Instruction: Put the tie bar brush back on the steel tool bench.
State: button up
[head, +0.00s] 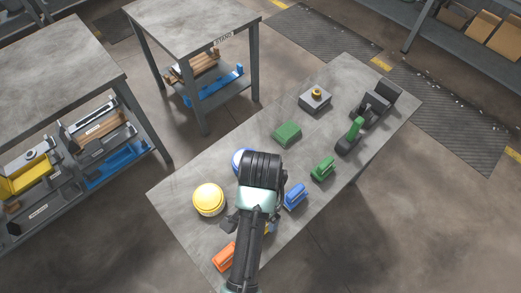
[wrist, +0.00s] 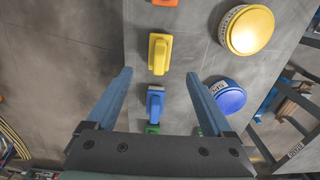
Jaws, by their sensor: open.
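I cannot tell for sure which thing is the tie bar brush. A row of small handled blocks lies along the near edge of a grey-topped bench (head: 180,232): orange (head: 223,257), yellow (wrist: 159,53), blue (head: 295,196) and green (head: 322,168). The bench carries no readable name. In the wrist view, my gripper (wrist: 159,74) is open and empty, its fingers spread either side of the blue block (wrist: 155,101). The yellow block is just beyond the fingertips. My arm hides the gripper and most of the yellow block in the head view.
A yellow disc (head: 208,199) and a partly hidden blue disc (wrist: 228,97) lie beside the row. A green pad (head: 287,133), a grey block with a brass top (head: 315,98) and a green-handled dark tool (head: 350,136) are farther along. Two other tables (head: 195,22) (head: 55,70) stand behind.

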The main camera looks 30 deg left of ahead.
jog(key=shift+r, duration=0.95)
jog(key=w+r+n+t+y, duration=0.15)
jog(key=w+r+t, duration=0.55)
jog(key=w+r, duration=0.7)
jog(key=w+d+r+t, duration=0.1)
jog(key=w+r+t, duration=0.2)
jog(key=r, duration=0.5)
jog(key=w+d+r+t, duration=0.1)
jog(key=w+r+t, duration=0.15)
jog(key=r, duration=0.45)
jog(key=s+d+r+t, duration=0.1)
jog(key=d+r+t, duration=0.15)
jog(key=r, duration=0.55)
jog(key=d+r+t, duration=0.2)
jog(key=r+t, duration=0.2)
jog(key=r, duration=0.5)
jog(key=s+d+r+n+t, duration=0.1)
jog(key=s+r+t, duration=0.3)
jog(key=r, duration=0.5)
jog(key=s+d+r+n+t+h, duration=0.1)
jog(key=s+d+r+t, duration=0.2)
jog(key=s+r, duration=0.5)
jog(key=shift+s+d+r+t, duration=0.35)
jog(key=shift+r+t, duration=0.35)
jog(key=shift+r, duration=0.1)
